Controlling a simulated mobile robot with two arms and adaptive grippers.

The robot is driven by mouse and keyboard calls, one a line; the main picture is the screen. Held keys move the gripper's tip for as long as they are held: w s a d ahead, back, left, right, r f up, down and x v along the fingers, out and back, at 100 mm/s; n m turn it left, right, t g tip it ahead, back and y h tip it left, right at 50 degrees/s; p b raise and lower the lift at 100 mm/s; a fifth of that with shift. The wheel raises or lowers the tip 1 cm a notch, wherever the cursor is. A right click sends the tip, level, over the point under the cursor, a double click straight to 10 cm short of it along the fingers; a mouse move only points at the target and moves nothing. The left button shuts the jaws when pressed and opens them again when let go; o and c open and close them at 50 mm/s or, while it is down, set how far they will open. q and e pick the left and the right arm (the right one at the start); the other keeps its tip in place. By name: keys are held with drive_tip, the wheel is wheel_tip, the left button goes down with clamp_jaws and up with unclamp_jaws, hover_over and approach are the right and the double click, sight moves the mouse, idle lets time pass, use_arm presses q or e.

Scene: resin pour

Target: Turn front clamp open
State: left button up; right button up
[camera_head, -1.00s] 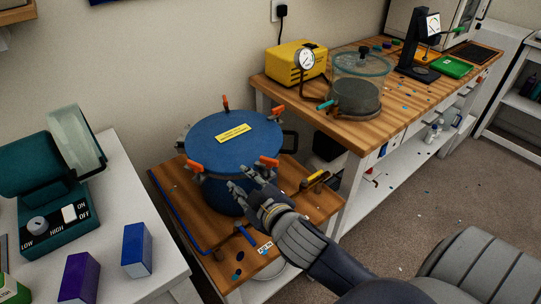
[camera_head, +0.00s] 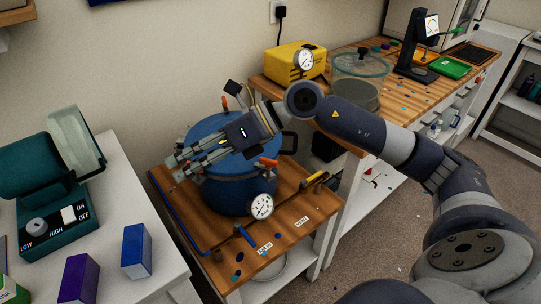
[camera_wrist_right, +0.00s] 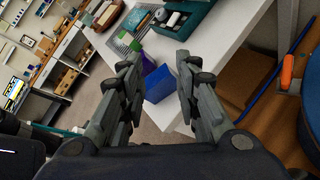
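The blue pressure pot (camera_head: 235,195) stands on a low wooden stand. Orange-handled clamps sit around its lid; one shows at the right front (camera_head: 268,162) and one at the back (camera_head: 226,103). I cannot tell which is the front clamp. My right gripper (camera_head: 172,168) is above the left part of the lid, pointing left and hiding the left-front clamp in the head view. Its fingers are apart and empty in the right wrist view (camera_wrist_right: 158,65). There an orange clamp handle (camera_wrist_right: 287,70) and the lid edge (camera_wrist_right: 311,90) lie right of the fingers. My left gripper is not in view.
A round gauge (camera_head: 261,206) and a yellow-handled valve (camera_head: 314,181) are at the pot's front right. A white table (camera_head: 110,215) with a teal machine (camera_head: 50,205) and small boxes is at left. The wooden bench (camera_head: 400,100) at right holds a vacuum chamber (camera_head: 358,85).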

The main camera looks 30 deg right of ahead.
drive_tip(key=w+d+f+h, duration=0.1)
drive_tip(key=d+f+h, duration=0.3)
drive_tip(key=d, duration=0.6)
drive_tip(key=h, duration=0.6)
approach(269, 159)
drive_tip(key=shift+g, duration=0.3)
drive_tip(key=p+x, duration=0.1)
drive_tip(key=x, duration=0.7)
drive_tip(key=shift+w+a+f, duration=0.1)
drive_tip(key=shift+w+f, duration=0.1)
drive_tip(key=shift+w, duration=0.05)
clamp_jaws()
